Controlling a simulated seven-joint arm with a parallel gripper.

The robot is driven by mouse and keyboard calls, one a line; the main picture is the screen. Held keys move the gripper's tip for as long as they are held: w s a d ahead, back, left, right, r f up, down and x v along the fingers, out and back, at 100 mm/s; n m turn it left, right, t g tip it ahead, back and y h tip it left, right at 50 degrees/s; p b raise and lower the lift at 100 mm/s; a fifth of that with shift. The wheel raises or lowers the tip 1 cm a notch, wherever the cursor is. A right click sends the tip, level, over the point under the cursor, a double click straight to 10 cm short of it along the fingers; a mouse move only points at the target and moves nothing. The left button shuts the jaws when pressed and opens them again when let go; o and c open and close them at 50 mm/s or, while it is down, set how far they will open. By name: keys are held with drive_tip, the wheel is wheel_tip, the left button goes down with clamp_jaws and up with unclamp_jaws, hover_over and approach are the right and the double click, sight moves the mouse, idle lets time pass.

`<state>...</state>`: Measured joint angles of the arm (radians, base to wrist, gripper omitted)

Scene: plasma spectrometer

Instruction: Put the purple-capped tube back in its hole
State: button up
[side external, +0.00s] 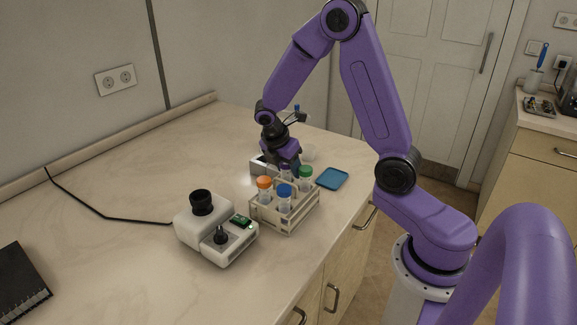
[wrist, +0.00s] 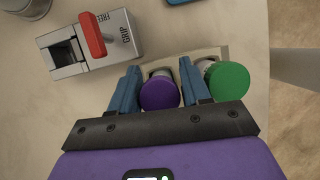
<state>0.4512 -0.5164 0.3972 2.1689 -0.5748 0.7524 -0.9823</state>
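The purple-capped tube (wrist: 160,94) is between the two blue fingers of my gripper (wrist: 160,82) in the wrist view. The fingers lie close against both sides of the cap, and my gripper looks shut on it. The tube is at the rack (side external: 288,222), at the rear corner between the orange and green caps. Its cap stands at about the height of the green cap (wrist: 228,80). My gripper (side external: 284,160) points down over the rack and partly hides the tube in the side view. How deep the tube sits in its hole is hidden.
Orange-capped (side external: 264,183) and blue-capped (side external: 284,191) tubes stand in the rack. A grey block with a red lever (wrist: 90,34) is close to my left finger. A blue tray (side external: 331,179) lies behind right. A white instrument (side external: 214,236) stands left of the rack.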

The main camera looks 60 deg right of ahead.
drive_tip(key=shift+r, duration=0.15)
drive_tip(key=s+v, duration=0.1)
drive_tip(key=v, duration=1)
drive_tip(key=shift+m+t+y, duration=0.5)
drive_tip(key=shift+y, duration=0.1)
drive_tip(key=s+a, duration=0.1)
drive_tip(key=a, duration=0.1)
drive_tip(key=s+a, duration=0.1)
drive_tip(key=a, duration=0.1)
drive_tip(key=s+a, duration=0.2)
drive_tip(key=a, duration=0.1)
drive_tip(key=shift+r, duration=0.25)
drive_tip(key=s+a+f+m+y, duration=0.1)
drive_tip(key=s+a, duration=0.1)
drive_tip(key=s, duration=0.8)
drive_tip(key=s+a+f+m+y, duration=0.1)
drive_tip(key=s+a+m+y, duration=0.1)
drive_tip(key=s, duration=0.8)
drive_tip(key=shift+s+a+m+y, duration=0.3)
drive_tip(key=shift+s+a, duration=0.05)
drive_tip(key=shift+a, duration=0.4)
